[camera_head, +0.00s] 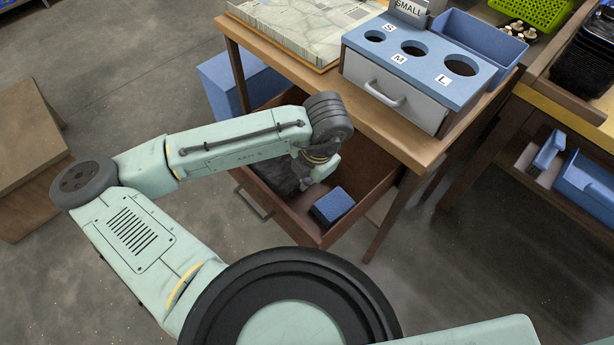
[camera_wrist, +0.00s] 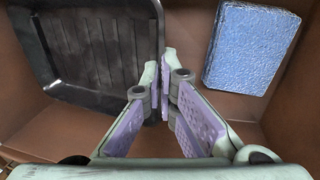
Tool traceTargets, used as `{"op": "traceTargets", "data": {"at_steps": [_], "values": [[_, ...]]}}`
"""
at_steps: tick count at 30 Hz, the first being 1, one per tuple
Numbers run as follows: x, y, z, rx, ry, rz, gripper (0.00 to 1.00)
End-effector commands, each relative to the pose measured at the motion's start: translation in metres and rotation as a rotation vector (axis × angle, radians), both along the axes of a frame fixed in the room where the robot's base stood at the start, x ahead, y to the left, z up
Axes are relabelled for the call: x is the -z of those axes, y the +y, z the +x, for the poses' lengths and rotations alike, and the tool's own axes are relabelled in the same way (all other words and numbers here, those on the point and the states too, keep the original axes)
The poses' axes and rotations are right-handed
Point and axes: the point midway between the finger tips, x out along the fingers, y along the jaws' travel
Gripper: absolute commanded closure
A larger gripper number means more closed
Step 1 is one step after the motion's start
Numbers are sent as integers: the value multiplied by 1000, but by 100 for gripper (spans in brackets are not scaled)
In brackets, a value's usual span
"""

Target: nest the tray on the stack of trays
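A black tray (camera_wrist: 92,50) lies in the open wooden drawer, at the left of the wrist view. In the head view it shows as a dark shape (camera_head: 284,172), partly hidden by my arm. My gripper (camera_wrist: 160,68) reaches down at the tray's right wall. One finger is on the inner side and one on the outer side, with little gap between the tips; it looks shut on the wall. In the head view my gripper (camera_head: 318,172) is inside the drawer. A stack of black trays (camera_head: 583,68) stands on the table at the far right, cut by the picture edge.
A blue block (camera_wrist: 250,46) lies in the drawer right of my gripper. The drawer (camera_head: 283,213) is under a table with a sorting box (camera_head: 425,55) on top. A blue bin (camera_head: 482,40) stands behind the box. Drawer walls are close around my gripper.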

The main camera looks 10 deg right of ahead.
Motion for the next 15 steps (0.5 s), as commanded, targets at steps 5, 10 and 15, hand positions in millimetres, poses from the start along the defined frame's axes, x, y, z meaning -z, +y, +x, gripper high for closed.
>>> {"op": "traceTargets", "data": {"at_steps": [5, 10, 15], "values": [[-14, 0, 0, 0, 0, 0, 100], [-24, 0, 0, 0, 0, 0, 100], [-34, 0, 0, 0, 0, 0, 100]]}}
